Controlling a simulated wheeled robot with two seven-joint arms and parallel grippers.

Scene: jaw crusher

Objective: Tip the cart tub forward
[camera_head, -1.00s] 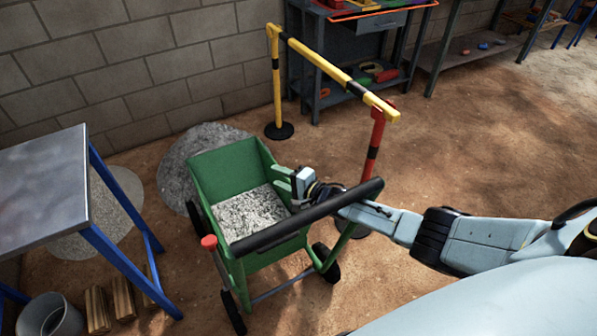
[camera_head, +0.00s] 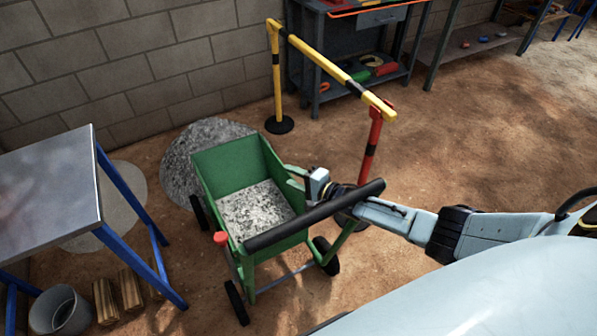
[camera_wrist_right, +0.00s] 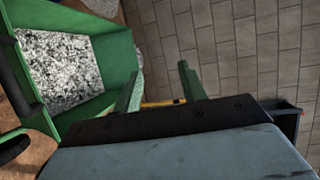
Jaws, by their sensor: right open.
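The green cart tub (camera_head: 232,166) stands upright on its wheels and holds grey gravel (camera_head: 256,211); it also shows at the left of the right wrist view (camera_wrist_right: 115,60). A black push bar (camera_head: 314,215) crosses the tub's near side, with a red knob (camera_head: 221,238) at its left. My right gripper (camera_head: 288,175) is at the tub's right side, beyond the bar, its fingers pointing at the tub wall. In the right wrist view its two green fingers (camera_wrist_right: 158,82) are apart, with nothing visible held between them. Whether a finger touches the tub is unclear. My left gripper is out of view.
A grey gravel pile (camera_head: 176,165) lies behind the cart. A yellow-black barrier (camera_head: 330,62) with a red post (camera_head: 371,145) stands behind and right. A metal table (camera_head: 45,190) is at left, with a bucket (camera_head: 60,312) and wooden blocks (camera_head: 118,295) below. Open floor lies right.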

